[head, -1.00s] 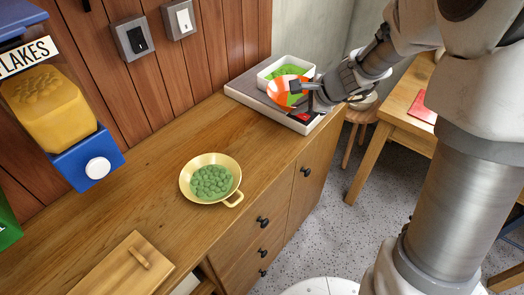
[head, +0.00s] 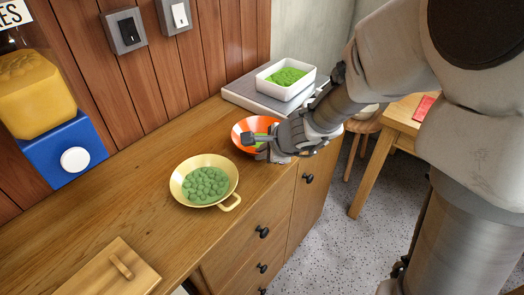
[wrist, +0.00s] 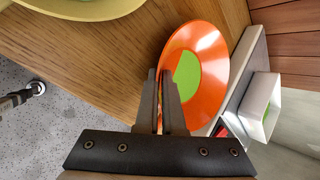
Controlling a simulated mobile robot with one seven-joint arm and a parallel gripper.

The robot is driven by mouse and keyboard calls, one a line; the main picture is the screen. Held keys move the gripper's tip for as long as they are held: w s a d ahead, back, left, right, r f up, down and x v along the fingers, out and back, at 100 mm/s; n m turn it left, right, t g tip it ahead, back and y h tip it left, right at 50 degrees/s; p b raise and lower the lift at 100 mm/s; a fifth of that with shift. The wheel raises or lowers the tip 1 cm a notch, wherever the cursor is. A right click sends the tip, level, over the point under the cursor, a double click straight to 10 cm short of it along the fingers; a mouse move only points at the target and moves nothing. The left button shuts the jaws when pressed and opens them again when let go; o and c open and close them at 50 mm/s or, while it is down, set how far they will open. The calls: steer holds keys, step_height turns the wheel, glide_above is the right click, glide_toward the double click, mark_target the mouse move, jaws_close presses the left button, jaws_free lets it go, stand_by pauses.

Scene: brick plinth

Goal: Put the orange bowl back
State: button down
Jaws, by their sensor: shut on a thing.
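The orange bowl (head: 241,127) is over the wooden counter, between the yellow pan and the grey scale. My gripper (head: 262,143) is shut on its near right rim. In the wrist view the orange bowl (wrist: 207,48) lies beyond the fingers (wrist: 166,78), with a flat green patch inside it. Part of the bowl is hidden behind my gripper in the head view. I cannot tell whether its base touches the counter or is just above it.
A yellow pan (head: 178,184) with green round pieces stands left of the bowl. A white tub (head: 298,92) of green stuff stands on the grey scale (head: 238,91) at the back. A wooden lid (head: 95,275) lies at the front left. A dispenser (head: 55,150) stands at the left.

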steer(key=shift+f, duration=0.15)
steer(key=shift+f, duration=0.15)
steer(key=c, duration=1.3)
jaws_free()
